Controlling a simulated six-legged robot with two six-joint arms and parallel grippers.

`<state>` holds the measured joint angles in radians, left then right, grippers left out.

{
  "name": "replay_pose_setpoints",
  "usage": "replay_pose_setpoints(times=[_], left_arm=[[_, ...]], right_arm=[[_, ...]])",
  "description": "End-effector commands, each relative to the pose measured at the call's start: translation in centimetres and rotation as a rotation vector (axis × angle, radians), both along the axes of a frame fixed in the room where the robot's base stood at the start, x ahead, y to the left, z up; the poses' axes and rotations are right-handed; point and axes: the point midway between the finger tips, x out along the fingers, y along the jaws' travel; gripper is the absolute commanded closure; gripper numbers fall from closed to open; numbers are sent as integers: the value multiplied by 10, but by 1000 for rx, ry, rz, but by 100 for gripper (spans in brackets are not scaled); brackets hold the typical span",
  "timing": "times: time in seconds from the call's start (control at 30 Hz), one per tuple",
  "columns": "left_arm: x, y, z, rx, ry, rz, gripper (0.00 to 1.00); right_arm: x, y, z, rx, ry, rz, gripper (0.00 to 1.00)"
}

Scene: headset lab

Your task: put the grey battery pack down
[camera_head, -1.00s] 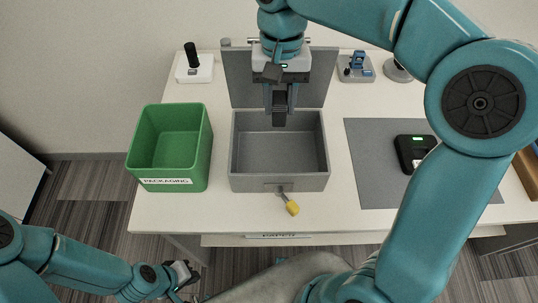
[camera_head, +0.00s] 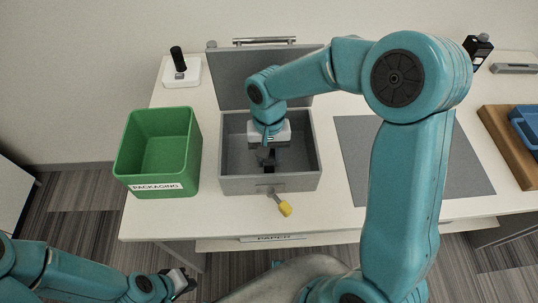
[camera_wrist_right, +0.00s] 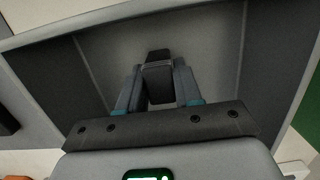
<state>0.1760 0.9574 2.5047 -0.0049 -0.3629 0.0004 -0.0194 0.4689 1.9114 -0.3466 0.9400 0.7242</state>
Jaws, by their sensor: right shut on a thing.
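My right gripper (camera_head: 266,160) is inside the open grey box (camera_head: 240,184), pointing down. It is shut on the dark grey battery pack (camera_wrist_right: 158,68), which stands out between its two fingers in the right wrist view. The box floor shows beyond the pack; I cannot tell whether the pack touches it. The box lid (camera_head: 228,80) stands open at the back. My left gripper (camera_head: 180,283) is low at the front left, off the table; its fingers are too small to read.
A green packaging bin (camera_head: 128,165) stands left of the box. A key with a yellow tag (camera_head: 284,208) sticks out at the box front. A grey mat (camera_head: 345,150) lies to the right, partly hidden by my right arm. A wooden tray (camera_head: 500,135) is farther right.

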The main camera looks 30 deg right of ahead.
Motion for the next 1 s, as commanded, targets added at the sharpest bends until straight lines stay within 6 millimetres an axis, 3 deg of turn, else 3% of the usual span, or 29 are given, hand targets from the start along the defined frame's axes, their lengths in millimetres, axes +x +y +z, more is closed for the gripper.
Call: replay_pose_setpoints(times=[0.4,0.43,0.5,0.8,1.0], left_arm=[[0,0,-5,0,0,0,100],[0,0,-3,0,0,0,100],[0,0,-3,0,0,0,100],[0,0,0,0,0,0,100],[0,0,1,0,0,0,100]], right_arm=[[0,0,-8,0,-1,0,97],[0,0,-6,0,-1,0,56],[0,0,-5,0,-1,0,41],[0,0,-3,0,-1,0,41],[5,-2,26,1,-7,-2,41]])
